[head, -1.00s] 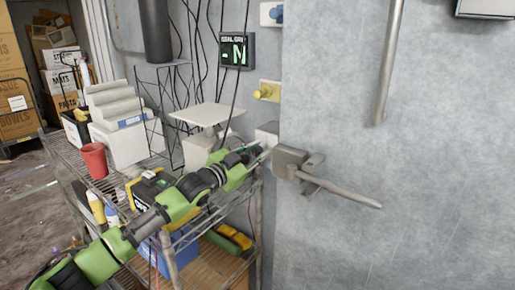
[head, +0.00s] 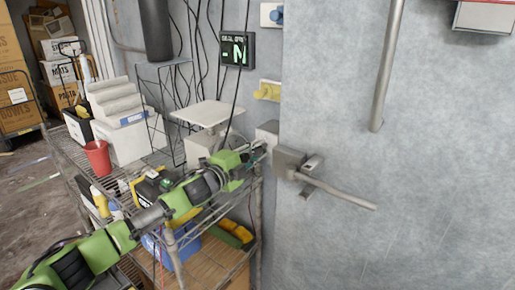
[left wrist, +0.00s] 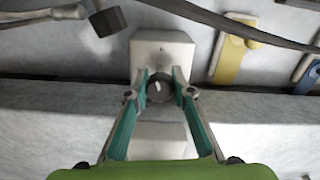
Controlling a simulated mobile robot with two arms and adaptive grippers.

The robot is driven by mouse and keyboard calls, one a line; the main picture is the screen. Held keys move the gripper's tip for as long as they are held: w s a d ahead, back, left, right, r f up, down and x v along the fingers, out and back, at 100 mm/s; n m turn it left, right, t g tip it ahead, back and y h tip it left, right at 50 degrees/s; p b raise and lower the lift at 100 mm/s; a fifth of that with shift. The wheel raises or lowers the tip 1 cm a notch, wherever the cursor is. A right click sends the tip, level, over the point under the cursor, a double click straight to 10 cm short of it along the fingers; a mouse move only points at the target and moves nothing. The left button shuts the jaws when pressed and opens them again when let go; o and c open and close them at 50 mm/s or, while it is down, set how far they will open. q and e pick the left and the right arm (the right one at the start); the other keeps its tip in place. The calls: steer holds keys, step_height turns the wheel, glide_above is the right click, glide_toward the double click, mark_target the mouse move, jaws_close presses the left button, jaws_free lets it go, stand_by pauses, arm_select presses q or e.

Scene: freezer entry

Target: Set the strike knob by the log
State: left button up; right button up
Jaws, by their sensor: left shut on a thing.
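The strike knob (left wrist: 158,89) is a small dark round knob with a pale mark, on the front of a light grey strike box (left wrist: 162,50). My left gripper (left wrist: 160,86) is shut on it, one teal-padded finger at each side. In the head view the gripper (head: 261,151) reaches the strike box (head: 267,133) beside the door latch; the knob is hidden there. A dark gauge display (head: 237,49) above shows green characters, seemingly "-N". My right gripper is out of view.
The latch (head: 290,162) with its long lever (head: 338,192) sticks out just right of the gripper. A yellow wall fitting (head: 268,91) and a blue one (head: 277,14) sit above. A wire shelf (head: 65,150) holds a red cup (head: 97,158) and boxes under my arm.

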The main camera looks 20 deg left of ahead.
arm_select(q)
steer(key=shift+m+p, duration=0.35)
steer(key=shift+m, duration=1.25)
steer(key=shift+f, duration=0.1)
steer(key=o, duration=1.1)
steer(key=shift+o, duration=0.2)
steer(key=v, duration=1.2)
